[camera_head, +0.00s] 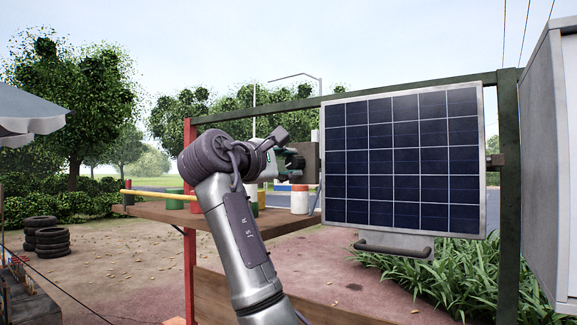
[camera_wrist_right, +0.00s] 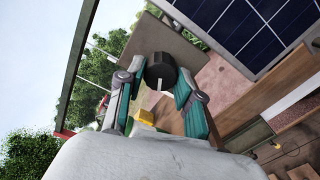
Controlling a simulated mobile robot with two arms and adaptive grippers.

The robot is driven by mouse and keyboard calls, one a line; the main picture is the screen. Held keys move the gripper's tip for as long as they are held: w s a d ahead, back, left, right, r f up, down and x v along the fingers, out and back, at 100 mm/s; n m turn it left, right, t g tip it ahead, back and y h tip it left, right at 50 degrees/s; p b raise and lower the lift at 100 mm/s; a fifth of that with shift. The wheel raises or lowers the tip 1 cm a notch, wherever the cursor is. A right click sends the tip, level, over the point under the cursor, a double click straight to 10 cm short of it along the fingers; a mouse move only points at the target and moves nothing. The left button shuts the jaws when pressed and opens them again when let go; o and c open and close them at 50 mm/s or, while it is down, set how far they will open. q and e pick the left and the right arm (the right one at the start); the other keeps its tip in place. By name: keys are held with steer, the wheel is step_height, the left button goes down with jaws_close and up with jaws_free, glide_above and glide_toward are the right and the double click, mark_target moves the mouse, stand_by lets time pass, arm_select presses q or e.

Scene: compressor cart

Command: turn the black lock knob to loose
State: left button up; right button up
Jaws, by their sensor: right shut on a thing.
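The black lock knob (camera_wrist_right: 161,66) shows in the right wrist view as a dark round knob with a pale mark on its near face. It sits in front of a flat grey-brown plate (camera_wrist_right: 178,45). My right gripper (camera_wrist_right: 158,82) has one green-padded finger on each side of the knob and is shut on it. In the head view my right gripper (camera_head: 293,162) reaches the plate at the left edge of the solar panel (camera_head: 405,158); I cannot make out the knob there. My left gripper is not in view.
A grey handle (camera_head: 393,247) hangs below the panel. A green post (camera_head: 508,190) and a pale cabinet (camera_head: 552,150) stand at the right. A wooden shelf (camera_head: 270,221) with several cans lies behind my right arm. Stacked tyres (camera_head: 50,240) are at far left.

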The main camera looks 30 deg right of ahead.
steer(key=shift+n, duration=0.3)
stand_by(0.4)
steer(key=o, duration=1.2)
steer(key=shift+c, duration=0.2)
steer(key=shift+a, duration=0.15)
steer(key=v, duration=1.1)
steer(key=shift+s+a, duration=0.15)
steer(key=shift+a, duration=0.15)
steer(key=shift+f, duration=0.1)
